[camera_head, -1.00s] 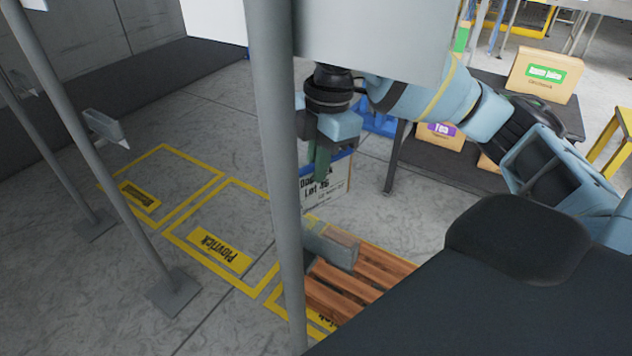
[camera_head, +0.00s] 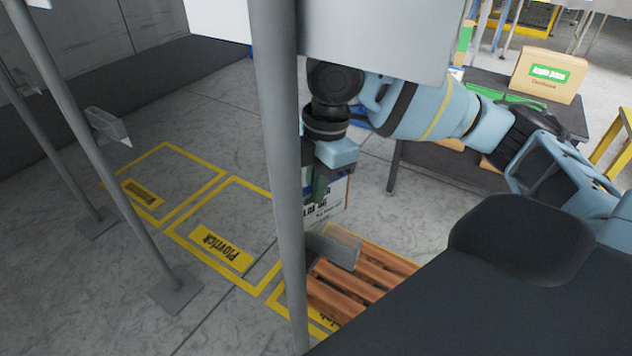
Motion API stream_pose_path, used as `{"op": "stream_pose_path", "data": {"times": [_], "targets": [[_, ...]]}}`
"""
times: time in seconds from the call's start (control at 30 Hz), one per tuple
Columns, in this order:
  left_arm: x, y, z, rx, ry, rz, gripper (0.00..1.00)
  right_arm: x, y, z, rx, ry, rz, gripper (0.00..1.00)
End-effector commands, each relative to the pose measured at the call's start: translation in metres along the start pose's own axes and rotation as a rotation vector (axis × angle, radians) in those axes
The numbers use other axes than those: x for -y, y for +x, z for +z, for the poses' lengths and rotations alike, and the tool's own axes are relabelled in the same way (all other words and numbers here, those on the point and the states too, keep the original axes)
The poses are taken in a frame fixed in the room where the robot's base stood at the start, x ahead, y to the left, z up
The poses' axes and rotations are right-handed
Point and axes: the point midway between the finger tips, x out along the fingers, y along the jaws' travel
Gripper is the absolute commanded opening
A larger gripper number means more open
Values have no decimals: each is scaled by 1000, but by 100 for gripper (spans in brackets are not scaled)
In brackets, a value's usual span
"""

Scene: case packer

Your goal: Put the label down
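My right gripper (camera_head: 318,192) points down behind a grey post. It is shut on a white label (camera_head: 326,208) with black print. The label hangs below and behind the fingers, above the floor near the wooden pallet (camera_head: 350,288). The gripper and the post hide part of the label, and its lettering is only partly readable. My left gripper is not in view.
A grey post (camera_head: 277,150) stands close in front of my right gripper, with a grey block (camera_head: 335,248) beside it. Yellow-outlined floor bays (camera_head: 215,250) lie to the left. A dark table (camera_head: 440,160) with a cardboard box (camera_head: 545,75) stands at the right.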

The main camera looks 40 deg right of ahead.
Motion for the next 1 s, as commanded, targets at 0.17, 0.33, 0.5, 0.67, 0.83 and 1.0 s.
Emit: {"op": "stream_pose_path", "data": {"times": [0.17,0.33,0.5,0.67,0.83,1.0], "targets": [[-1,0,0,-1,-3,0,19,0,0,0,0,0,0,27],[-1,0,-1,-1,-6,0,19,0,0,0,0,0,0,27],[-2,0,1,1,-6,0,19,0,-2,0,-1,0,1,27],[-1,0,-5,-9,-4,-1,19,-1,-23,-1,-1,0,5,27],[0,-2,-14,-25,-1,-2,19,-1,-58,-1,-2,0,7,27],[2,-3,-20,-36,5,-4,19,0,-91,-2,-2,-1,5,27]]}}
